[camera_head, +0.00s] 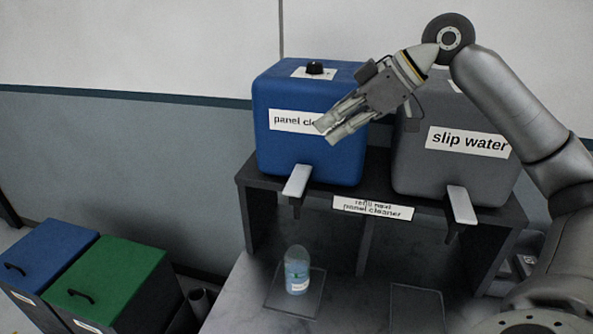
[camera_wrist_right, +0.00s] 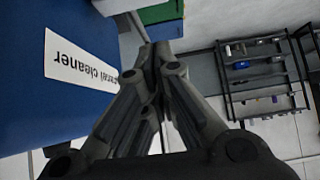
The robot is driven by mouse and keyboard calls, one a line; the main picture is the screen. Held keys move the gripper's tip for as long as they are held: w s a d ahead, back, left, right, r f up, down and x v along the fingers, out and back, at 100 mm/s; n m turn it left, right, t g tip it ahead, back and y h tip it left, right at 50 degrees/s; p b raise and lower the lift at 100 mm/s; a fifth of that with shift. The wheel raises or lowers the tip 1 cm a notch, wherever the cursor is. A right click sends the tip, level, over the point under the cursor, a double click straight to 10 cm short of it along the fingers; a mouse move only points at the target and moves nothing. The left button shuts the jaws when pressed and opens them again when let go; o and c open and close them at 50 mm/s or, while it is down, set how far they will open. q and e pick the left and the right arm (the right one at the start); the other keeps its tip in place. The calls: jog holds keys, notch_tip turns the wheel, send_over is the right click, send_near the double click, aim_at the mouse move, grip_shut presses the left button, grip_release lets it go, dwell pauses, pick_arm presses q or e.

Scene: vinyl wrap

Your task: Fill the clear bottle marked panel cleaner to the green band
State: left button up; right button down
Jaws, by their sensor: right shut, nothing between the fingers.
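The clear bottle (camera_head: 297,270) stands upright on a drip tray (camera_head: 279,297) below the spout of the blue panel cleaner container (camera_head: 340,160). It looks mostly filled with pale blue liquid and has a small label; the green band is too small to make out. A pale tap lever (camera_head: 297,181) sticks out at the front of the blue container. My right gripper (camera_head: 329,130) is shut and empty, in front of the blue container and above the lever. In the right wrist view its fingers (camera_wrist_right: 152,75) are together beside the panel cleaner label (camera_wrist_right: 80,72). My left gripper is not in view.
A grey slip water container (camera_head: 412,170) with its own lever (camera_head: 461,205) stands to the right on the same dark shelf. A second, empty tray (camera_head: 416,308) lies below it. Blue and green lidded bins (camera_head: 125,262) stand at the lower left.

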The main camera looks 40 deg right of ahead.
jog(key=p, duration=0.3)
send_over(296, 187)
notch_tip(296, 187, down, 7)
jog(key=shift+r, duration=0.1)
notch_tip(296, 187, down, 2)
jog(key=shift+d+f, duration=0.1)
jog(key=shift+f, duration=0.15)
jog(key=shift+s+f, duration=0.1)
jog(key=shift+f, duration=0.65)
